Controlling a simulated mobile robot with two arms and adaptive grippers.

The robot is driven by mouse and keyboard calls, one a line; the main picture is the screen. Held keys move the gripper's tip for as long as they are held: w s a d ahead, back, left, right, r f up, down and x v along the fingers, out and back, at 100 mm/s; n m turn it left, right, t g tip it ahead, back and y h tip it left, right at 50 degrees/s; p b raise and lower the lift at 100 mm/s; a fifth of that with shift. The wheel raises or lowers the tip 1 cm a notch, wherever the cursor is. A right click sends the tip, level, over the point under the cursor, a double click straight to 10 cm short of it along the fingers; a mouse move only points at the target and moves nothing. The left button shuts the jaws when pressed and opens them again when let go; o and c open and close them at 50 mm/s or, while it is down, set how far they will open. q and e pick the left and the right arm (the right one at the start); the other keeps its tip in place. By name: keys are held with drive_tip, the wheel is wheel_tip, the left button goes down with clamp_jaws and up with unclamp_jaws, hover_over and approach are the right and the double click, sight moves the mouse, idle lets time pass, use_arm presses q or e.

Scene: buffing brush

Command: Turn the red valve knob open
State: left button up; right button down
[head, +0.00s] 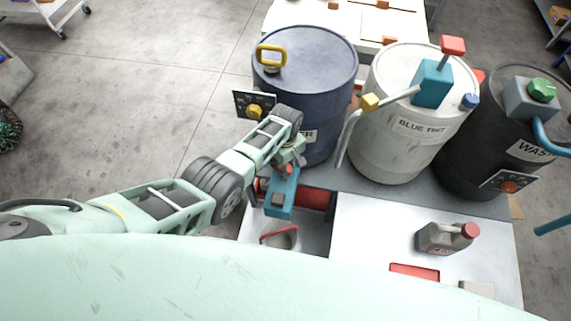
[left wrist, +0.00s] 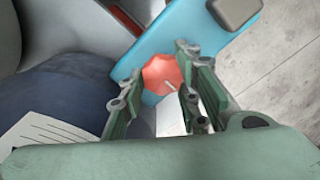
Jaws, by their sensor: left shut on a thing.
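The red valve knob (left wrist: 160,75) sits on a blue valve body (left wrist: 190,32) in the left wrist view. My left gripper (left wrist: 159,66) has its two green fingers on either side of the knob and is shut on it. In the head view the left gripper (head: 291,158) reaches down to the blue valve body (head: 283,190) in front of the dark blue drum (head: 318,90). The knob is mostly hidden there by the gripper. My right gripper is not in view.
A white drum (head: 388,150) and a black drum (head: 470,135) stand to the right. A container with a red rim (head: 280,234) sits below the valve. A grey jug (head: 438,240) stands on the white surface at right. Floor at left is mostly clear.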

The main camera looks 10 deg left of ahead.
use_arm(q)
drive_tip(key=shift+w+d+r, duration=0.1)
drive_tip(key=shift+w+d, duration=0.05)
drive_tip(key=shift+d, duration=0.2)
drive_tip(key=o, duration=1.1)
drive_tip(key=shift+a, duration=0.15)
wheel_tip(320, 180, up, 12)
drive_tip(key=shift+f, duration=0.1)
idle(0.4)
